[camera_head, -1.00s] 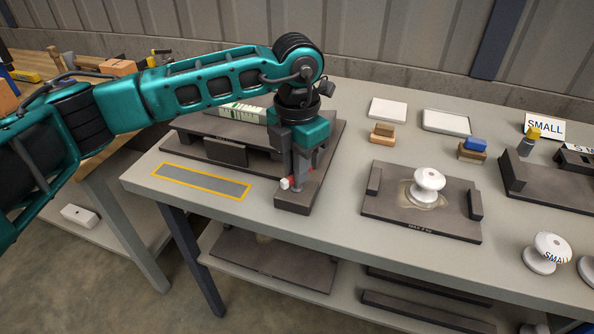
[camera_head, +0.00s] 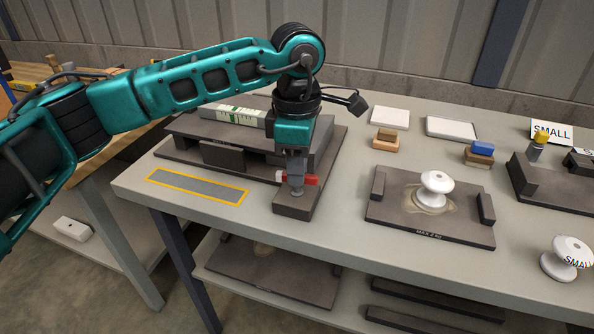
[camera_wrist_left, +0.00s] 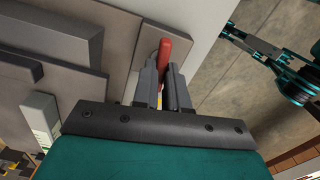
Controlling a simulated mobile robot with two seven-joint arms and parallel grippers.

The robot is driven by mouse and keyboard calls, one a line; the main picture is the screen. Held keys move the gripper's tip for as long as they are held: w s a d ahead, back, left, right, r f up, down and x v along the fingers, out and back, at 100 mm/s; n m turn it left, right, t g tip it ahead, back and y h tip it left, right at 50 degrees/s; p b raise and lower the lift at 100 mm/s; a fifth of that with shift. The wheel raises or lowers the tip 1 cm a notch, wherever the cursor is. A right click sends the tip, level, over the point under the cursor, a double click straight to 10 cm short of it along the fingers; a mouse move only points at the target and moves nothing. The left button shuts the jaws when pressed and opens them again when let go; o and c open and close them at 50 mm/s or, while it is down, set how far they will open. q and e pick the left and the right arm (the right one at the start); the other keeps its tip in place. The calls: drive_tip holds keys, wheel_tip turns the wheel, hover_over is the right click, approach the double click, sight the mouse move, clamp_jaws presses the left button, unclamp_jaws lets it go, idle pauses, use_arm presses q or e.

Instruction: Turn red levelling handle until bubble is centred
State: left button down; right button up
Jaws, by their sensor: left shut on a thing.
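The red levelling handle (camera_head: 310,180) sits at the front right of the dark levelling fixture (camera_head: 227,157). My left gripper (camera_head: 296,188) points down over it and is shut on it. In the left wrist view the red handle (camera_wrist_left: 164,52) shows between the two grey fingers of my left gripper (camera_wrist_left: 163,75). The bubble vial (camera_head: 240,115), pale with green and dark marks, lies on top of the fixture behind my arm. The bubble's exact place is too small to tell. My right gripper is not in the head view.
A yellow-edged grey strip (camera_head: 197,187) lies left of the handle. A dark plate (camera_head: 430,225) with a white insulator (camera_head: 436,188) stands to the right. Wooden blocks (camera_head: 385,139) and white trays (camera_head: 390,117) are behind. The table's front edge is close.

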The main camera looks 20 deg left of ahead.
use_arm(q)
drive_tip(key=shift+m+b, duration=0.4)
drive_tip(key=shift+m, duration=1.2)
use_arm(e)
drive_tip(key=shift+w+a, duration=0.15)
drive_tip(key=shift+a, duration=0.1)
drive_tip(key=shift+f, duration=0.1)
use_arm(q)
drive_tip(key=c, duration=1.2)
unclamp_jaws()
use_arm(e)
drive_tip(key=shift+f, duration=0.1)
use_arm(q)
drive_tip(key=shift+o, duration=0.2)
drive_tip(key=shift+r, duration=0.1)
wheel_tip(320, 180, up, 13)
drive_tip(key=p, duration=0.1)
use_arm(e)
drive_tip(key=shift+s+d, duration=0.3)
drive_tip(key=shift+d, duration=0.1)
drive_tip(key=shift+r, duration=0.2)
